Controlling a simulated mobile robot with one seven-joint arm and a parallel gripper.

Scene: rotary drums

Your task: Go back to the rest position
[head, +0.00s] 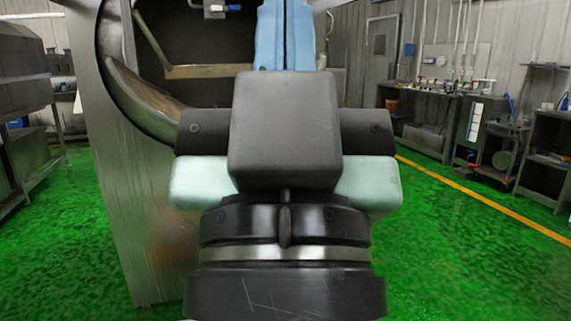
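My arm rises through the middle of the view, with a dark base, pale green sides, a grey block and a blue link running up out of the top edge. My gripper is not in view, so its fingers and anything in them cannot be seen. Behind the arm stands a large steel rotary drum (140,200) with a curved rim and a dark opening (207,45). My arm hides part of that opening. A small grey and blue fitting (215,8) shows at the top of the opening.
A steel rack (28,120) stands at the far left. Workbenches (425,118) with clutter line the right wall, with a dark cabinet (545,165) at the far right. The green floor (455,255) is clear at right, crossed by a yellow line (490,205).

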